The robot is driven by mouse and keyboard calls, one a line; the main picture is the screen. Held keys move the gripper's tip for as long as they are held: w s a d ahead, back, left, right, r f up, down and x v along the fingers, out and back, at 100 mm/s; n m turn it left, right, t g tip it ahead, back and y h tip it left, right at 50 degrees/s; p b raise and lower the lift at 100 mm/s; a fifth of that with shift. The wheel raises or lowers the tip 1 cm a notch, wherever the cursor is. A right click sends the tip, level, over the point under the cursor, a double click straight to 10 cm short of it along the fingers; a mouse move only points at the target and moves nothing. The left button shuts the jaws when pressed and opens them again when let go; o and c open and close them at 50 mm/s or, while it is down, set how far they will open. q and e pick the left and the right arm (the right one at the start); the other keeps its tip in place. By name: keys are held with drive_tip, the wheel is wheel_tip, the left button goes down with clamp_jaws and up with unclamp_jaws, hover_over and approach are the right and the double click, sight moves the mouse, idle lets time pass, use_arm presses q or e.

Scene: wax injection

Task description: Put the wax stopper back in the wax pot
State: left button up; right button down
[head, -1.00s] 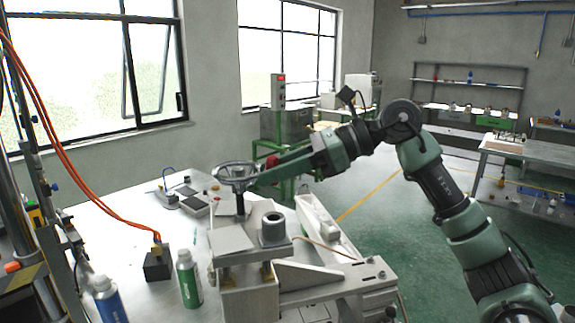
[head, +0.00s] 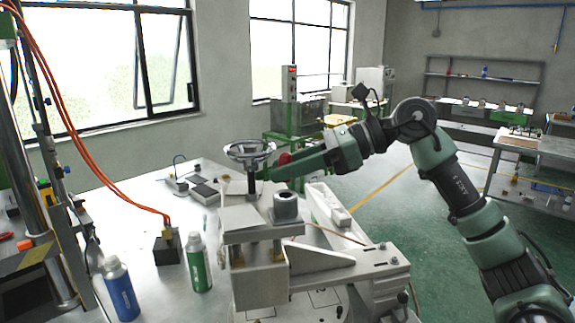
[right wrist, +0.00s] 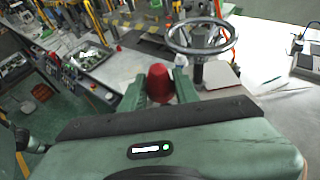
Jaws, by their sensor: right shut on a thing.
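The red wax stopper (right wrist: 160,82) is between the fingers of my right gripper (right wrist: 160,92) in the right wrist view, and they are shut on it. In the head view my right gripper (head: 270,173) points left over the bench machine, close by the handwheel, and the red stopper (head: 284,158) shows partly behind it. A grey, open-topped cylinder (head: 287,208) on the machine block looks like the wax pot. It stands upright below and in front of the gripper. It is not clearly seen in the wrist view. My left gripper is out of view.
The metal handwheel (head: 250,151) stands near the gripper and also shows in the wrist view (right wrist: 202,37). A green bottle (head: 199,264), a blue bottle (head: 121,291) and a black block (head: 167,248) stand at the left. A long white tray (head: 330,215) lies right of the machine.

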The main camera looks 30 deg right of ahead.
drive_tip(key=shift+f+b, duration=0.35)
drive_tip(key=shift+f, duration=0.4)
idle(0.9)
drive_tip(key=shift+f+b, duration=0.9)
drive_tip(key=shift+f, duration=0.2)
drive_tip(key=shift+r, duration=0.1)
drive_tip(key=shift+r+p, duration=0.5)
drive_tip(key=shift+p, duration=0.1)
idle(1.1)
drive_tip(key=shift+f+b, duration=0.5)
drive_tip(key=shift+f, duration=0.1)
